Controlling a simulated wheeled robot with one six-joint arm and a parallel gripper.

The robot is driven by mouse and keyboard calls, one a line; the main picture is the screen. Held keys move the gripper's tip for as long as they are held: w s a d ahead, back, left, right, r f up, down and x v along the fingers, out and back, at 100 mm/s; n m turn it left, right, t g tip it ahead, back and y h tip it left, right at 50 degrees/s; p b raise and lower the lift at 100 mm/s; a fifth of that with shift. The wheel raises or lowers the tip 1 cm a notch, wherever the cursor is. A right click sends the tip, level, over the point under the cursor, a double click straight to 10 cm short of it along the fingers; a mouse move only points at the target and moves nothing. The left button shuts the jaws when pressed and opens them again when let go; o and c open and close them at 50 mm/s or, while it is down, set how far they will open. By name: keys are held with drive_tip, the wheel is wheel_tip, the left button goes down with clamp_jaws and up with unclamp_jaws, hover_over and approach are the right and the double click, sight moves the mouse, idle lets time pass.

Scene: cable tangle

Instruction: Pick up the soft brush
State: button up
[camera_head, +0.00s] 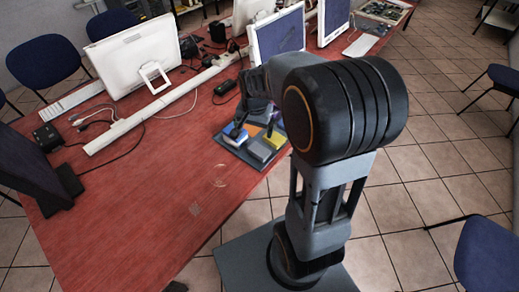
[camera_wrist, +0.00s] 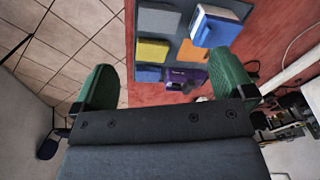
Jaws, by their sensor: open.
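A grey-blue sorting board (camera_head: 232,148) with coloured patches lies on the red table, below my gripper. In the wrist view the board (camera_wrist: 176,28) shows a blue block-like thing with a pale side (camera_wrist: 214,28) and a dark purple thing (camera_wrist: 184,78) at its near edge. I cannot tell which of them, if either, is the soft brush. My gripper (camera_wrist: 163,64) is open, with green fingers wide apart and nothing seen held between them. In the head view my arm covers part of the board.
The red table (camera_head: 130,215) has bare room left of the board. Monitors, a white cable duct (camera_head: 150,108), loose cables and a black adapter (camera_head: 224,87) lie beyond. A dark stand (camera_head: 42,170) is at the left. Tiled floor and blue chairs surround the table.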

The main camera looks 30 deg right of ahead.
drive_tip(key=w+d+f+m+g, duration=0.1)
drive_tip(key=w+d+f+m, duration=0.2)
drive_tip(key=w+f+m, duration=0.15)
drive_tip(key=p, duration=0.1)
hover_over(259, 149)
wheel_tip(259, 149, down, 9)
drive_tip(key=shift+s+r, duration=0.1)
drive_tip(key=shift+a+f+p, duration=0.1)
drive_tip(key=shift+f+p, duration=0.6)
drive_tip(key=shift+f, duration=2.35)
drive_tip(key=c, duration=0.7)
drive_tip(key=shift+c, duration=0.2)
drive_tip(key=shift+r, duration=0.1)
